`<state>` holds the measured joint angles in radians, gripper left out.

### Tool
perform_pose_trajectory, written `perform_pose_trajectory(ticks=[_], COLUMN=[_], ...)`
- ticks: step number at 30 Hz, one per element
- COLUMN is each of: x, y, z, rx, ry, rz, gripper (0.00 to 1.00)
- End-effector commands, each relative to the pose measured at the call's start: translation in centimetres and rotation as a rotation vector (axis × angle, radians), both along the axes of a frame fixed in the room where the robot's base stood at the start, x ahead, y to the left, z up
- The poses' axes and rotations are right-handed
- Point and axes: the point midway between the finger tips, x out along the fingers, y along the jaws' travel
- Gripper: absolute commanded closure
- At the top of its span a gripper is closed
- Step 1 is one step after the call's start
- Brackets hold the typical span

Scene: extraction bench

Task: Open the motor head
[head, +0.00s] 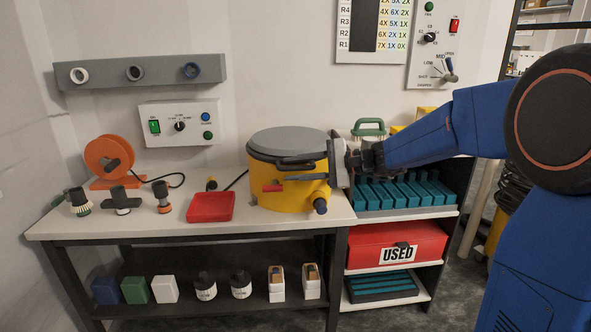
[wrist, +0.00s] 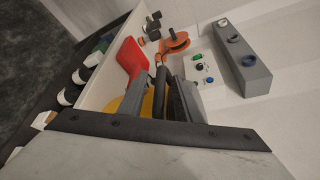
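The motor head is the grey round lid (head: 288,142) on the yellow drum (head: 275,195), seated flat in the head view. A black handle (head: 297,163) runs along its front rim. My gripper (head: 292,170) reaches in from the right at the handle's height. In the wrist view my gripper (wrist: 161,92) has its two grey fingers apart, with a black bar, seemingly the handle (wrist: 160,82), between them. I cannot tell whether either finger touches it. The lid's far right is partly hidden by my wrist.
A red tray (head: 210,207) and an orange reel (head: 108,158) stand left of the drum. A control box (head: 180,122) and a grey rail (head: 140,73) are on the wall behind. A green handle (head: 368,127) and teal rack (head: 400,193) are on the right.

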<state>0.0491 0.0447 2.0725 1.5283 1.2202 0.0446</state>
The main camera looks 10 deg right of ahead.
Motion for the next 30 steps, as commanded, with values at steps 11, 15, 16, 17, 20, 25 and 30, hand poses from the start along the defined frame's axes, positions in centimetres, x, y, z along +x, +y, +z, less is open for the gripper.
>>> perform_pose_trajectory(ticks=[11, 15, 16, 17, 20, 25, 30], x=[0.0, 0.0, 0.0, 0.0, 0.0, 0.1, 0.3], y=[0.0, 0.0, 0.0, 0.0, 0.0, 0.0, 0.0], z=[0.0, 0.0, 0.0, 0.0, 0.2, 1.5, 4.1], rx=[0.000, 0.000, 0.000, 0.000, 0.000, -0.001, 0.000], ry=[0.000, 0.000, 0.000, 0.000, 0.004, 0.034, 0.103], rz=[0.000, 0.000, 0.000, 0.000, 0.000, 0.001, 0.001], gripper=[0.98, 1.00, 1.00, 1.00, 1.00, 1.00, 1.00])
